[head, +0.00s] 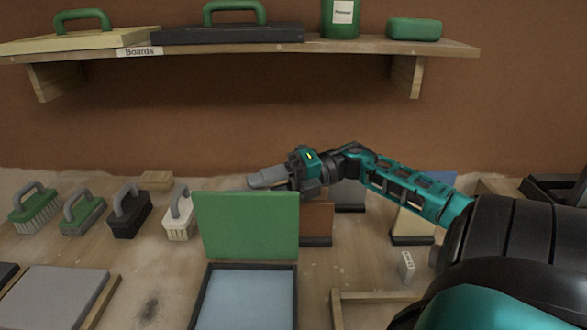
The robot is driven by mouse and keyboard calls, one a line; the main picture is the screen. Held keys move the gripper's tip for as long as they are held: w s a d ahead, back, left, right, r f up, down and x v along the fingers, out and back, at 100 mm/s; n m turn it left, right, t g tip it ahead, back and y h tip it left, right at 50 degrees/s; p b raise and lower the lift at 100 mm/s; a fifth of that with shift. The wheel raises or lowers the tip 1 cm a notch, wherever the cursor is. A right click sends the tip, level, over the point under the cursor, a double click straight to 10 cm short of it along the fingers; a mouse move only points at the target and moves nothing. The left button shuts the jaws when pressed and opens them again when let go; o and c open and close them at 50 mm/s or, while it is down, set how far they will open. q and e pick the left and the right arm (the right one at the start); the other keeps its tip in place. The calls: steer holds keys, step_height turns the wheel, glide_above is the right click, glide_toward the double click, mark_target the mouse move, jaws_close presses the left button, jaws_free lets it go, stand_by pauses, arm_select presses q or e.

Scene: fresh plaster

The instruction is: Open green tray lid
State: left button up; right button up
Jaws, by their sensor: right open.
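The green tray lid (246,226) stands upright at the back edge of a dark-framed tray (202,300) with a pale blue-grey inside. The tray lies open at the front middle of the bench. My right gripper (256,181) is just above and behind the lid's top edge, its grey fingers pointing left. It is open, with nothing seen in it. The lid hides what lies directly behind it, and I cannot tell whether the fingers touch it. My left gripper is not in view.
Several brushes (127,212) with handles stand at left. A grey board (55,292) lies front left. Behind the lid's right are small boards (316,222). A wooden frame corner (375,297) lies at front right. A shelf (330,45) with tools hangs above.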

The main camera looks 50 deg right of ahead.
steer(key=f+v, duration=0.1)
steer(key=v, duration=0.9)
steer(key=shift+s+d+r, duration=0.2)
steer(key=shift+r, duration=0.3)
